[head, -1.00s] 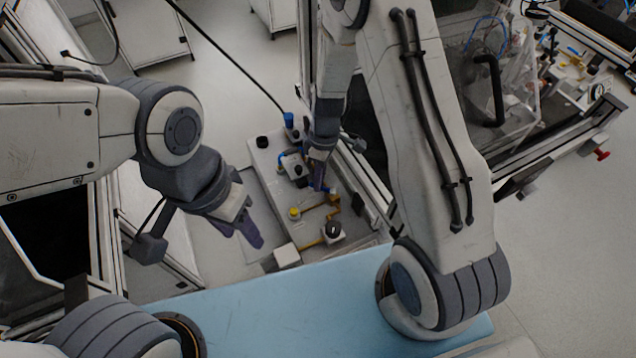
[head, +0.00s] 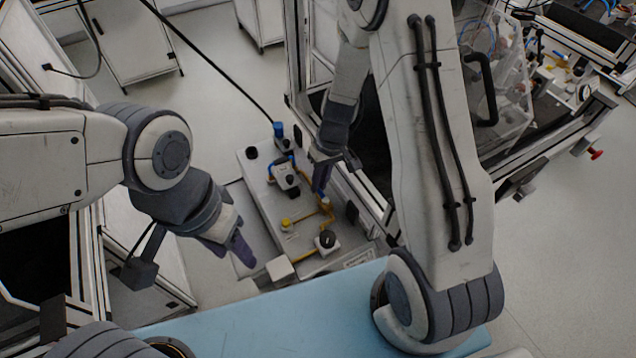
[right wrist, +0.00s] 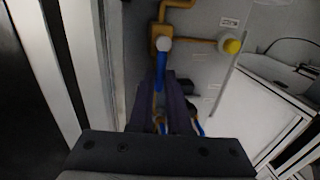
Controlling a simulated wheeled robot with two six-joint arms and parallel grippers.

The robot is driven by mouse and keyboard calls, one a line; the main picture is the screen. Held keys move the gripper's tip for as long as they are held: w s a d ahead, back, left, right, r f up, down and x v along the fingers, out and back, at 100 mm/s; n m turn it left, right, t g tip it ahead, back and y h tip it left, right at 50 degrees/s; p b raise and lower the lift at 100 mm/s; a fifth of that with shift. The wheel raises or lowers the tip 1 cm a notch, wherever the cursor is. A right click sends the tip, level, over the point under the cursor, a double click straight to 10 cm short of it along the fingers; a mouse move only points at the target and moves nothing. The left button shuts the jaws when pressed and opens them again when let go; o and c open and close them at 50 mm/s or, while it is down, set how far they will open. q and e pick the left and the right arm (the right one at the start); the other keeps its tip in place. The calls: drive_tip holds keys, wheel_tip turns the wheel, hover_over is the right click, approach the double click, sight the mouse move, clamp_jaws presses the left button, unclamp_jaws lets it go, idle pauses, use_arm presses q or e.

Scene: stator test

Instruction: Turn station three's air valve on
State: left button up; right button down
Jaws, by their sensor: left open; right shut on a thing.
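The air valve on the station panel has a blue lever (right wrist: 161,70) with a pale round end, set at a brass-yellow pipe fitting (right wrist: 163,30) in the right wrist view. My right gripper (right wrist: 160,100) is shut on the blue lever, which runs between its purple fingers. In the head view the right gripper (head: 320,180) reaches down over the panel, close to the yellow pipe; the lever is mostly hidden there. My left gripper (head: 240,252) is open and empty, left of the panel's front end. I cannot read a station number.
The grey panel (head: 263,196) also carries a yellow knob (head: 286,224), a black knob (head: 327,239) and a black-and-white unit (head: 287,175) with blue tubing. An aluminium frame stands close on its right. A light blue surface (head: 270,320) lies in front. Open floor lies left and behind.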

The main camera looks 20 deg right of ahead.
drive_tip(key=shift+w+d+r, duration=0.1)
drive_tip(key=shift+w, duration=0.05)
idle(0.3)
drive_tip(key=c, duration=0.9)
unclamp_jaws()
drive_tip(key=shift+o, duration=0.2)
